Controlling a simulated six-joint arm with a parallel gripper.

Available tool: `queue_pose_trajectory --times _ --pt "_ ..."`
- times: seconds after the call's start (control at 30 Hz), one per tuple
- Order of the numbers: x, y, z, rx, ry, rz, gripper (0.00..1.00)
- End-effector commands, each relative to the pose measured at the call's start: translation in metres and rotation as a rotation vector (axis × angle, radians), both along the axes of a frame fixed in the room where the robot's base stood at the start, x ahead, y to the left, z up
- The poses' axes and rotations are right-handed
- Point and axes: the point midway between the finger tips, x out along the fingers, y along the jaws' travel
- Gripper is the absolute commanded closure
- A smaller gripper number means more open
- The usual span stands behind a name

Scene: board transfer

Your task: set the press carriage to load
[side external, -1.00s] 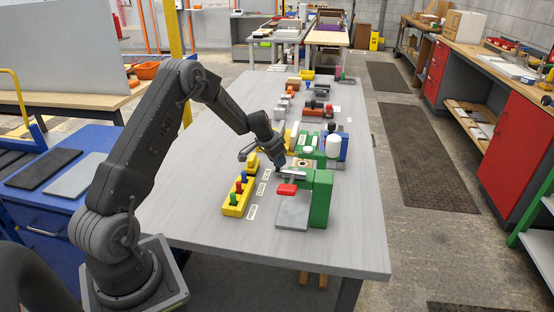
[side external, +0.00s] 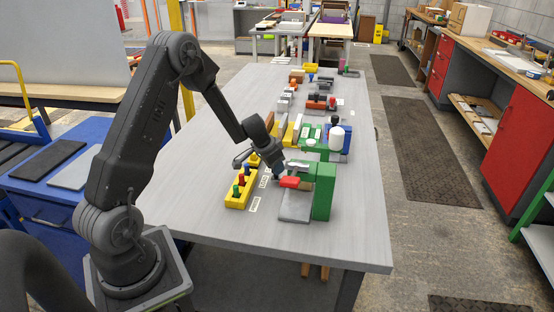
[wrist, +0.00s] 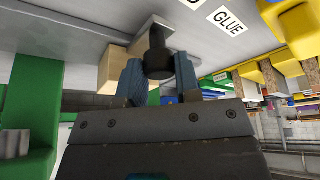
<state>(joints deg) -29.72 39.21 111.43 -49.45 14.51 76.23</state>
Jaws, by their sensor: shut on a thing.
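The green press (side external: 324,190) stands near the front of the grey table, with a red handle (side external: 289,182) and a grey base plate (side external: 296,207). My gripper (side external: 279,174) is low beside the press, on its left. In the wrist view my gripper (wrist: 157,82) is shut on a dark round knob (wrist: 157,58), with one blue finger on each side. A pale wooden block (wrist: 118,66) lies just behind the knob. A green part (wrist: 32,90) shows at the left. My gripper hides the knob in the side view, and I cannot read the carriage's position.
A yellow rack (side external: 240,190) with coloured pegs stands left of the press. White labels (side external: 254,205) lie between them; one reads GLUE (wrist: 228,18). A white bottle (side external: 336,138) and other fixtures stand behind the press. The table's front is clear.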

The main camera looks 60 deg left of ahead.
Motion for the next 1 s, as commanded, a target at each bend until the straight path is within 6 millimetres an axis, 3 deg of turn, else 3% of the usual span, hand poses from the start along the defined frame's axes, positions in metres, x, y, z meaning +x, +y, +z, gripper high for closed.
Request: queue_pose_trajectory --times 0.33,0.37,0.6,0.87,1.0 --pt "-0.0014 -0.0032 0.0010 0.002 -0.001 -0.005 1.00" --pt "-0.0014 -0.0031 0.0010 0.002 -0.001 -0.005 0.68" --pt "-0.0017 -0.0025 0.0006 0.001 0.000 -0.003 0.45" --pt "-0.0022 -0.0021 0.0009 0.002 0.000 -0.001 0.44" --pt "-0.0055 -0.0019 0.0103 0.001 -0.002 -0.003 0.44"
